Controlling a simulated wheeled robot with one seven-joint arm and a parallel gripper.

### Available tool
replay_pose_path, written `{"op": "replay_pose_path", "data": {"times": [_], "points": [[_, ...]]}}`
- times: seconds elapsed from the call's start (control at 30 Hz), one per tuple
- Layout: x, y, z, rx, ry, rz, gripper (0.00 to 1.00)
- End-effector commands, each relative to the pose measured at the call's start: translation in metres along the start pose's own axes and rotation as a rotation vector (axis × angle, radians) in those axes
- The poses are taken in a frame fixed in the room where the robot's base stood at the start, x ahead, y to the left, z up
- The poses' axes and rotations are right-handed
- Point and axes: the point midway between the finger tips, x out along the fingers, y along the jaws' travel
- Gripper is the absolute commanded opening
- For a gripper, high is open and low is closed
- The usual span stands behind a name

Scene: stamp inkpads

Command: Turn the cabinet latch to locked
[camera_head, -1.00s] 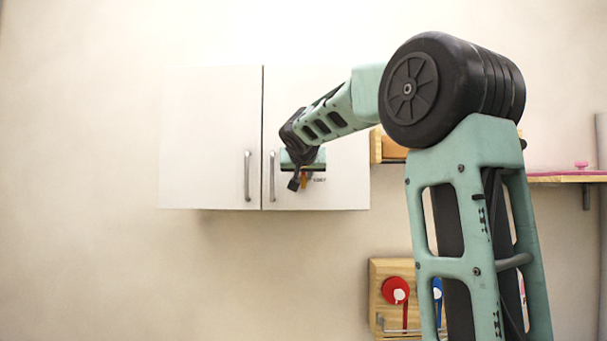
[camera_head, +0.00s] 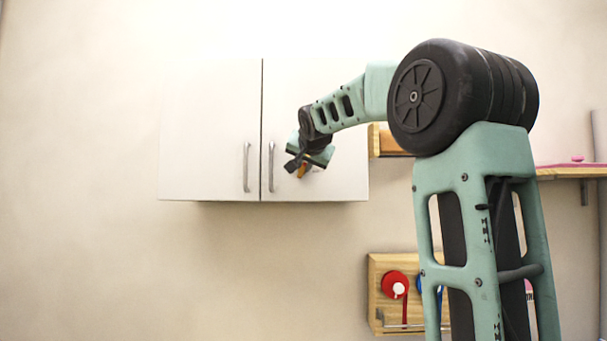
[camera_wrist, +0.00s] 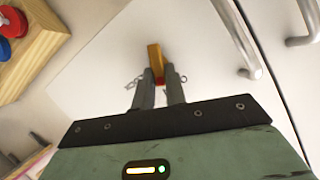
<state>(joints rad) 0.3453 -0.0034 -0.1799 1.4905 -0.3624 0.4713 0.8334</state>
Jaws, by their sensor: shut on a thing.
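The white two-door cabinet (camera_head: 210,130) hangs on the wall, both doors closed. The latch (camera_wrist: 155,58) is an orange-yellow bar low on the right door, with a small red part near my fingertips. It also shows as a small orange piece in the head view (camera_head: 303,171). My gripper (camera_wrist: 160,84) is shut on the latch, its fingers on either side of the bar. In the head view my gripper (camera_head: 296,166) is tilted at the right door's lower part.
Two metal handles (camera_head: 246,167) (camera_head: 271,167) stand upright at the doors' inner edges, left of my gripper. A wooden board (camera_head: 377,300) with red and blue round pieces is mounted below right. A wooden shelf (camera_head: 570,172) is at the far right.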

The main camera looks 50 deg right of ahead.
Motion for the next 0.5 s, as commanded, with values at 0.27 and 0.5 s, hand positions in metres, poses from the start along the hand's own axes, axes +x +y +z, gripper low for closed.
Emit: {"op": "replay_pose_path", "data": {"times": [0.27, 0.5], "points": [[0.0029, 0.0080, 0.0055, 0.243, 0.000, -0.098, 0.00], [0.0038, 0.0118, 0.0078, 0.453, 0.000, -0.186, 0.00]]}}
